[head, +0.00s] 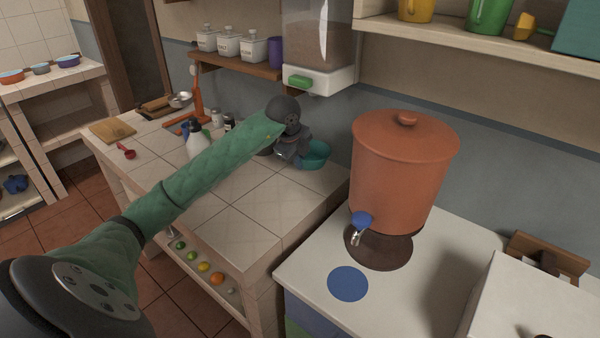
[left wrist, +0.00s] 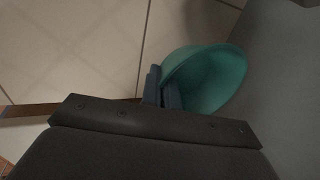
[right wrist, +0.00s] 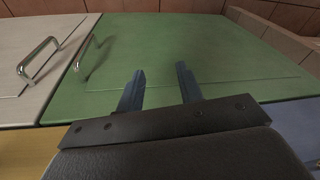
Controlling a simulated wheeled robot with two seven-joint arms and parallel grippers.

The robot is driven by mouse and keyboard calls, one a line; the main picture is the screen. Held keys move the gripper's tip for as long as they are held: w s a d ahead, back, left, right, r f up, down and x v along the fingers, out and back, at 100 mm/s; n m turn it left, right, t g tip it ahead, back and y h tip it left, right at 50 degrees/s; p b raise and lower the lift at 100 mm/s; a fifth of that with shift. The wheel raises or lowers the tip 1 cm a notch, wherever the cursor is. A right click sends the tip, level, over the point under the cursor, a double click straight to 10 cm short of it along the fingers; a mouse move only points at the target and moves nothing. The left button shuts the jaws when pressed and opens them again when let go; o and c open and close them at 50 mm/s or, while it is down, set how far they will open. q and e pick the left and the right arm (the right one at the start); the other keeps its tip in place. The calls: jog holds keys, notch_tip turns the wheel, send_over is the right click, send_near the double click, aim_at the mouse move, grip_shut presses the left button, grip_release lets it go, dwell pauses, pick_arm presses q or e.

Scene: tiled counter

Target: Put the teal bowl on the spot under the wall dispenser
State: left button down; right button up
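The teal bowl (head: 318,155) is at the back of the tiled counter by the wall, partly hidden behind my left gripper (head: 290,158). In the left wrist view the bowl (left wrist: 212,80) looks tilted, and the left fingers (left wrist: 163,90) are close together on its near rim. I cannot tell whether its base touches the counter. The wall dispenser (head: 318,78), a clear bin with a white base and green lever, hangs above the bowl area. The spot under it is not clearly visible. My right gripper (right wrist: 160,88) is open and empty before a green cabinet front.
A terracotta water urn (head: 404,170) stands on the white counter at right, with a blue disc (head: 347,284) in front. A spray bottle (head: 197,142) and small jars stand left of my left gripper. A shelf (head: 240,66) with canisters is above. The tiled counter's front is clear.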

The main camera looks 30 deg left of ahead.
aim_at(303, 181)
pick_arm(q)
jog(key=shift+d+f, duration=0.1)
jog(key=shift+f, duration=0.65)
notch_tip(303, 181, down, 2)
jog(key=shift+f+p, duration=0.1)
jog(key=shift+p, duration=0.6)
jog(key=shift+w+f+p, duration=0.2)
jog(key=shift+f+p, duration=0.1)
jog(key=shift+f, duration=0.4)
pick_arm(e)
jog(key=f, duration=0.1)
jog(key=d+f, duration=0.1)
jog(key=f, duration=0.1)
jog(key=shift+w+d+g, duration=0.15)
jog(key=shift+w+g, duration=0.1)
jog(key=shift+g, duration=0.05)
pick_arm(q)
jog(key=shift+f, duration=0.1)
pick_arm(e)
jog(key=shift+r, duration=0.25)
pick_arm(q)
jog(key=c, duration=2)
grip_release()
pick_arm(e)
jog(key=shift+r, duration=0.15)
pick_arm(q)
jog(key=shift+o, duration=0.2)
